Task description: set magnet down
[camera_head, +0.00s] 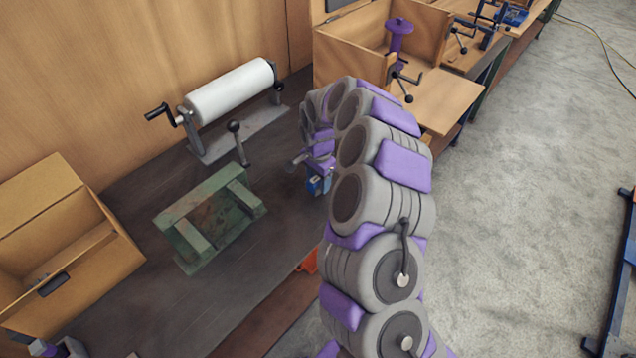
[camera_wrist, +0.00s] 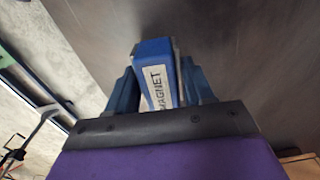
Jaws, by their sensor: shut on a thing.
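The magnet (camera_wrist: 155,75) is a blue block with a white label reading MAGNET. It sits between the blue fingers of my gripper (camera_wrist: 160,85) in the wrist view, and the gripper is shut on it. In the head view my gripper (camera_head: 318,184) shows small and blue beyond my grey and purple arm, over the dark tabletop (camera_head: 275,225). The arm hides part of it. I cannot tell whether the magnet touches the tabletop.
A green metal fixture (camera_head: 210,218) lies left of my gripper. A white roller with a crank (camera_head: 230,92) stands behind it. An open cardboard box (camera_head: 70,225) is at the left, and a wooden box (camera_head: 350,50) at the back. Bare tabletop lies between fixture and gripper.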

